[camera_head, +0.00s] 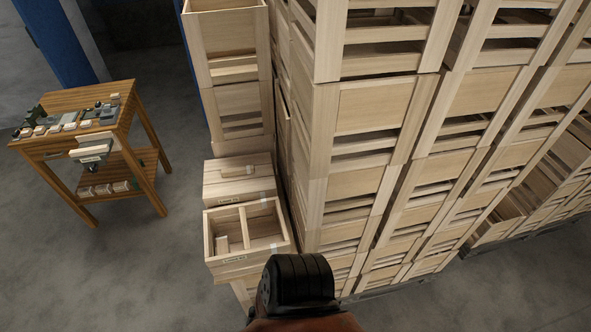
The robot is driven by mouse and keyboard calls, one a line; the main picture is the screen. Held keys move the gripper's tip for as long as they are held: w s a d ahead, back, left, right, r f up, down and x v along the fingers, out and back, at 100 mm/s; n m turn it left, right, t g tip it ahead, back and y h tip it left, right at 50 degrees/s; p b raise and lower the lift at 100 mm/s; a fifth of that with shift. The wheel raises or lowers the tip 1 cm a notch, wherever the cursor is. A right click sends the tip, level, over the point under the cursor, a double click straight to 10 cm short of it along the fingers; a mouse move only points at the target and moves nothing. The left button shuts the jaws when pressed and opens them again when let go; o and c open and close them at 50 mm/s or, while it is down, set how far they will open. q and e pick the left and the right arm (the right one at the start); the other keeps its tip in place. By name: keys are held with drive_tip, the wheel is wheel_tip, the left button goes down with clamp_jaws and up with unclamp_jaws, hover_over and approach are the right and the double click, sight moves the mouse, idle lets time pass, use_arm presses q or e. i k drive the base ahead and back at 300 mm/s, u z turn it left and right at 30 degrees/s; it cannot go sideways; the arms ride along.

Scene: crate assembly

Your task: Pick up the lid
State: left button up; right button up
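A pale wooden lid (237,168) with a raised bar handle lies flat on top of a closed wooden box, left of the tall crate stack. In front of it stands an open wooden crate (240,258) with a divider inside and a small block in its left compartment. Neither gripper shows in the head view. Nothing visible touches the lid.
A tall stack of slatted crates (375,105) fills the middle and right. Another crate column (228,45) rises behind the lid. A wooden table (132,100) with small parts stands at the left. Grey floor (130,270) is open at the lower left.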

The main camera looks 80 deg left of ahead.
sight(227, 177)
drive_tip(key=z, duration=0.2)
drive_tip(key=k, duration=2)
drive_tip(key=u, duration=0.2)
